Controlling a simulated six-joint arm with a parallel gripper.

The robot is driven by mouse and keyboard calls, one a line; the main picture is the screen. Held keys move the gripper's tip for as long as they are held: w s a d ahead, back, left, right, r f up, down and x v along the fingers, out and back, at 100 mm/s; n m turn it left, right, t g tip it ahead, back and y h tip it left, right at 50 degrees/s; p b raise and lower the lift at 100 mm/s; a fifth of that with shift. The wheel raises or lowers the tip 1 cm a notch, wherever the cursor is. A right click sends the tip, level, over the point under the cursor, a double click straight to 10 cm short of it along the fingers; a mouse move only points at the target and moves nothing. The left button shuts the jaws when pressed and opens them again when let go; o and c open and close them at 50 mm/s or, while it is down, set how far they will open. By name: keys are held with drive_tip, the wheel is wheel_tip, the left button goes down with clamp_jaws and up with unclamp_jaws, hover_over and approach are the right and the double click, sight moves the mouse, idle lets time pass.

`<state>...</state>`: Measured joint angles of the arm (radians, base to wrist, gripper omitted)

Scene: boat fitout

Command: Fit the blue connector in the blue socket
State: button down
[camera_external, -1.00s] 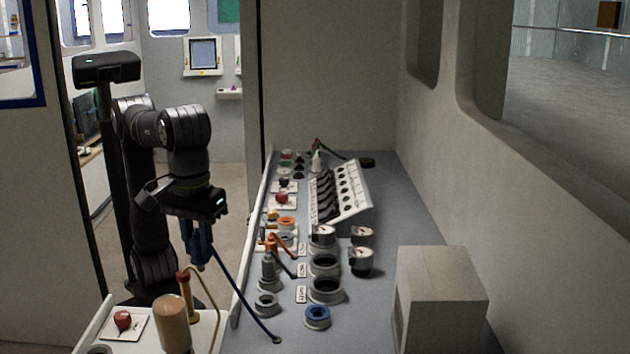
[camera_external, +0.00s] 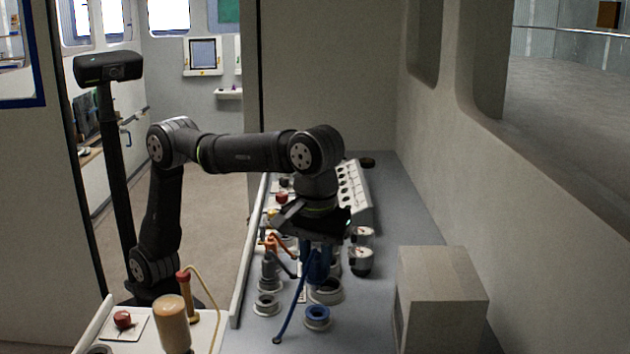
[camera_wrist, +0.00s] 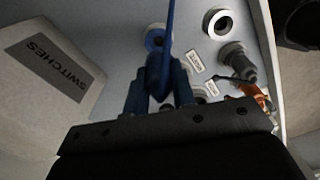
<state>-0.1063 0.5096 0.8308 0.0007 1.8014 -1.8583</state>
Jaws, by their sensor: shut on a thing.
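The blue socket (camera_external: 317,315) is a blue ring on a grey collar, standing on the bench near its front. In the wrist view it shows as a blue-rimmed ring (camera_wrist: 155,39), partly hidden behind the cable. My gripper (camera_external: 317,262) points down above the bench, behind and above the blue socket. It is shut on the blue connector (camera_wrist: 158,72), whose blue cable (camera_external: 292,310) hangs down to the bench surface left of the socket. The connector is apart from the socket. Its lower end is hard to make out against the dark fingers.
A grey socket (camera_external: 266,305) stands left of the blue one, and a larger grey ring (camera_external: 326,291) behind it. An orange-cabled connector (camera_external: 269,265) stands to the left.

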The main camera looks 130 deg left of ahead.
drive_tip(key=shift+w+a, duration=0.1)
drive_tip(key=shift+a, duration=0.1)
drive_tip(key=shift+f, duration=3.45)
drive_tip(key=shift+f, duration=0.1)
drive_tip(key=c, duration=1.1)
unclamp_jaws()
drive_tip(key=shift+c, duration=0.2)
wheel_tip(320, 180, up, 12)
